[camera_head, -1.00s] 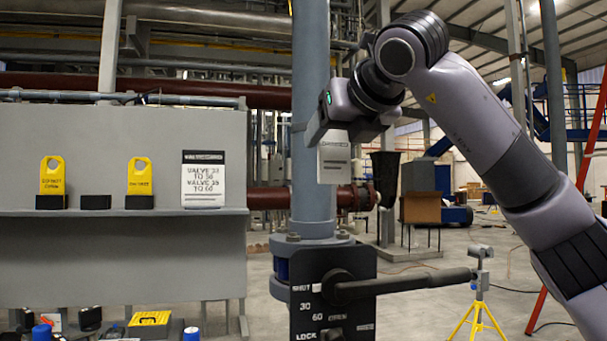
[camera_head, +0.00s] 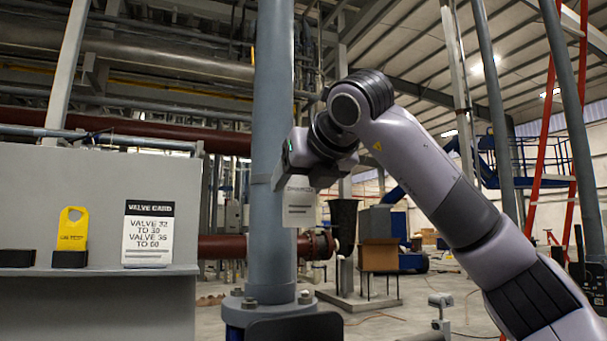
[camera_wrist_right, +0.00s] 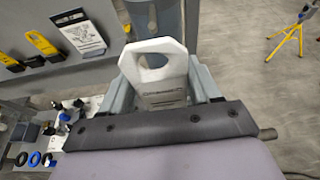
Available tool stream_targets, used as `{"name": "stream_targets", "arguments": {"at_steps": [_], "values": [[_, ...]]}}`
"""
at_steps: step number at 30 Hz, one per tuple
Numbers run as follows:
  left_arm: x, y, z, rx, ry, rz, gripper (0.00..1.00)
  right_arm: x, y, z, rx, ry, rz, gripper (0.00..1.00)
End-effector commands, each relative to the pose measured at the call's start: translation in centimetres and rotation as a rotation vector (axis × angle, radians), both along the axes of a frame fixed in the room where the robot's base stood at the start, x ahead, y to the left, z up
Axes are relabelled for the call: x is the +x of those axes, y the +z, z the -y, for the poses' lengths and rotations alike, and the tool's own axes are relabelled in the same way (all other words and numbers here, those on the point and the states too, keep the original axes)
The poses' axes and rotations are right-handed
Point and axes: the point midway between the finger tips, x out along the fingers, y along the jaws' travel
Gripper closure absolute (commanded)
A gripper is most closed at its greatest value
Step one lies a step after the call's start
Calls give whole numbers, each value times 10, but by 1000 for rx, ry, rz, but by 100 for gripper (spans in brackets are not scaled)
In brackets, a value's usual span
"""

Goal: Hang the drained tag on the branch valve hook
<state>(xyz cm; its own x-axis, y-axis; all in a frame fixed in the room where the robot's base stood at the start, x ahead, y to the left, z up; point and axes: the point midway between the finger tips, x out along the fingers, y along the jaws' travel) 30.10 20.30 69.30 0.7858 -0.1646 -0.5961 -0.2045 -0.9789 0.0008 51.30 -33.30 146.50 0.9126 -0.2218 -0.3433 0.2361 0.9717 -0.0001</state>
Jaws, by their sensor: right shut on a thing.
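My right gripper (camera_head: 298,180) is shut on a pale grey-white tag (camera_head: 300,207) with dark lettering too small to read surely. In the head view the tag hangs below the jaws, beside the right edge of the thick grey-blue upright pipe (camera_head: 270,120). In the right wrist view the tag (camera_wrist_right: 163,88) stands between the two fingers of my right gripper (camera_wrist_right: 165,90), and its large hole is free and empty. I cannot make out the branch valve hook in either view. My left gripper is not in view.
A grey panel with a shelf (camera_head: 95,271) at left holds a yellow tag (camera_head: 72,230) and a white valve card (camera_head: 148,233). A dark plate top (camera_head: 295,328) stands before the pipe's flange. A dark red pipe (camera_head: 222,246) runs behind. A yellow tripod (camera_wrist_right: 290,42) stands on open floor.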

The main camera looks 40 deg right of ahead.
Motion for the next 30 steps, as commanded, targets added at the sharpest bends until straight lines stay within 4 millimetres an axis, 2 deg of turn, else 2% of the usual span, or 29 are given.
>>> {"name": "stream_targets", "arguments": {"at_steps": [30], "values": [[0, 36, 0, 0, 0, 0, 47, 59, -4, 15, 1, -1, -1, 67]]}}
